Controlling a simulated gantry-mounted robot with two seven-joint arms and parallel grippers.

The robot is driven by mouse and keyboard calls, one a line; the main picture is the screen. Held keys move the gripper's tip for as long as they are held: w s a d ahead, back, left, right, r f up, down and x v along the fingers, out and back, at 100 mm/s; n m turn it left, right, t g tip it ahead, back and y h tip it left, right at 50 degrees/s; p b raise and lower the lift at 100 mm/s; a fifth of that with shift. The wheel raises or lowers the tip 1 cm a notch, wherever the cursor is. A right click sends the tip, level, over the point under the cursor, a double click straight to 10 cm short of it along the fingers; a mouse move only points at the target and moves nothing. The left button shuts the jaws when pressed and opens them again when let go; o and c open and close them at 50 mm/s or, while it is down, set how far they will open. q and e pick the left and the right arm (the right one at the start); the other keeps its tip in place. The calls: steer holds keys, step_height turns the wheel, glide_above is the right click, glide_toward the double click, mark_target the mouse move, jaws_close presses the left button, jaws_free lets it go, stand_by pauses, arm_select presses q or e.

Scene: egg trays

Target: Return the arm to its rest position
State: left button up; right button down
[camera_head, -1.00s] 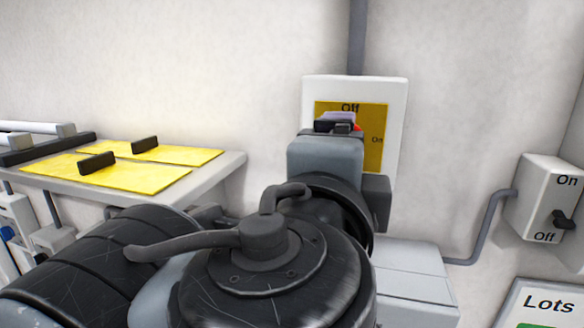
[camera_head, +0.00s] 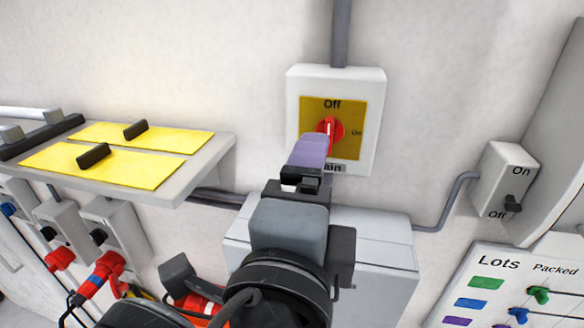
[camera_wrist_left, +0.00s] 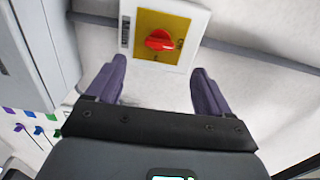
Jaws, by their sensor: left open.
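My left gripper (camera_head: 308,152) is in front of the wall switch box, just below its red knob in the head view. In the left wrist view the two purple fingers (camera_wrist_left: 155,86) are spread apart with nothing between them. The white switch box (camera_head: 376,110) has a yellow plate (camera_head: 312,120) marked Off at the top and On at the right. Its red knob (camera_head: 331,131) points up towards Off. In the left wrist view the knob (camera_wrist_left: 160,40) lies beyond the fingertips, clear of them. My right gripper is not in view.
A grey shelf (camera_head: 212,160) with yellow panels (camera_head: 145,137) and black handles is at the left. Plugs and sockets (camera_head: 105,265) sit below it. A grey cabinet (camera_head: 385,250) is under the switch. A smaller On/Off box (camera_head: 500,175) and a Lots board (camera_head: 500,258) are at the right.

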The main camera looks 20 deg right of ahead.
arm_select(q)
steer(key=w+a+f+n+g+y+p, duration=0.25)
steer(key=a+f+n, duration=0.45)
steer(key=f, duration=0.7)
steer(key=w+a+f+n+g+y+p, duration=0.1)
steer(key=w+a+f+n+g+y, duration=0.15)
steer(key=a+f+n, duration=0.75)
steer(key=s+a+f+n+g+y+p, duration=0.1)
steer(key=s+a+f+g, duration=0.1)
steer(key=s+a+f, duration=0.2)
steer(key=s+a+f+n+g+y+p, duration=0.1)
steer(key=s+a+f+n+g, duration=0.1)
steer(key=s+a+f, duration=0.3)
steer(key=s+a+f+n+g+y+p, duration=0.1)
steer(key=s+a+f+g, duration=0.2)
steer(key=s+f, duration=0.8)
step_height(320, 180, down, 4)
steer(key=shift+a+y, duration=0.3)
steer(key=shift+a, duration=0.9)
